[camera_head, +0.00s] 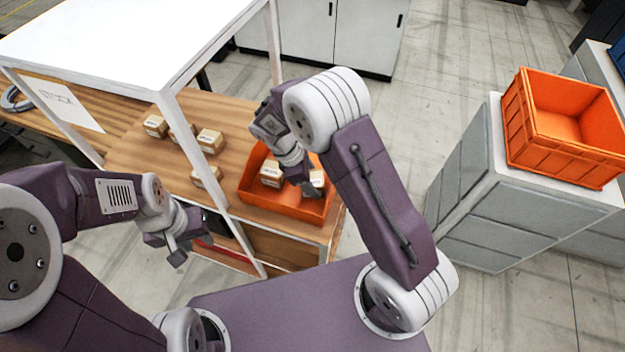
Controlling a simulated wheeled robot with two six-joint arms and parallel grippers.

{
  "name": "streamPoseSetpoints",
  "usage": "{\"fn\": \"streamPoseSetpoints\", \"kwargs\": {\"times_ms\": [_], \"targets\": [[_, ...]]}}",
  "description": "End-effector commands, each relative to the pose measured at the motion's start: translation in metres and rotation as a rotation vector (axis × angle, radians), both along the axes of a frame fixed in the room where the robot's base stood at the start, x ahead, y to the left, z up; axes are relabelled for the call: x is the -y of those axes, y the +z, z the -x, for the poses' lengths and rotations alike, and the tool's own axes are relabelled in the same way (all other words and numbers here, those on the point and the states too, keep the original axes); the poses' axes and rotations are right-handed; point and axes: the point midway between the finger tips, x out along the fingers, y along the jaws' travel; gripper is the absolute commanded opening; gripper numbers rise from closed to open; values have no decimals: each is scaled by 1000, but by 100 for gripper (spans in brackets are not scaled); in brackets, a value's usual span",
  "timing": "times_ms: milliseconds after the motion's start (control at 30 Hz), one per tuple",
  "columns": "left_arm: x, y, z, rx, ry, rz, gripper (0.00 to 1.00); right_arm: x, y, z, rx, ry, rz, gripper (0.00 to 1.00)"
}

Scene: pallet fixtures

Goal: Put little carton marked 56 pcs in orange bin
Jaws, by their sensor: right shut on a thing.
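An orange bin (262,200) sits on the wooden bench at its right end. A small tan carton (271,174) with a white label lies inside it. My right gripper (308,188) reaches down into this bin and is shut on a small carton (317,179), partly hidden by the gripper and arm. Several similar cartons stand on the bench to the left: one at the back (155,126), one by the white post (210,140), one nearer the front (206,177). Their printing is too small to read. My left gripper (178,252) hangs in front of the bench, apart from everything; its jaw opening is unclear.
A white shelf top (130,40) on thin posts stands over the bench. A paper sheet (70,107) is at the left. A second orange bin (560,110), empty, stands on a grey cabinet (480,190) at the right. Floor is free between bench and cabinet.

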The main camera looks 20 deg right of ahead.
Motion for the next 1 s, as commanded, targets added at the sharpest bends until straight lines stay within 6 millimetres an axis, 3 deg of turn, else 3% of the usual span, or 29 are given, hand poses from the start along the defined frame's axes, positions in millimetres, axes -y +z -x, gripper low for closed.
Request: {"fn": "streamPoseSetpoints", "kwargs": {"times_ms": [433, 467, 500, 533, 833, 1000], "targets": [[0, 0, 0, 0, 0, 0, 36, 0, -13, 0, 1, -1, -1, 11], [0, 1, 0, 0, 0, 0, 36, 0, -12, 0, 1, -1, -1, 66], [0, 1, 0, 0, 0, 0, 36, 0, -12, 0, 1, -1, -1, 77], [0, 1, 0, 0, 0, 0, 36, 0, -12, 0, 1, -1, -1, 80], [0, 2, 0, 0, 0, 0, 36, 0, -9, 0, 1, -1, -1, 80], [0, -5, 0, 0, 0, 0, 36, -11, 13, -3, 7, 0, -4, 80]]}}
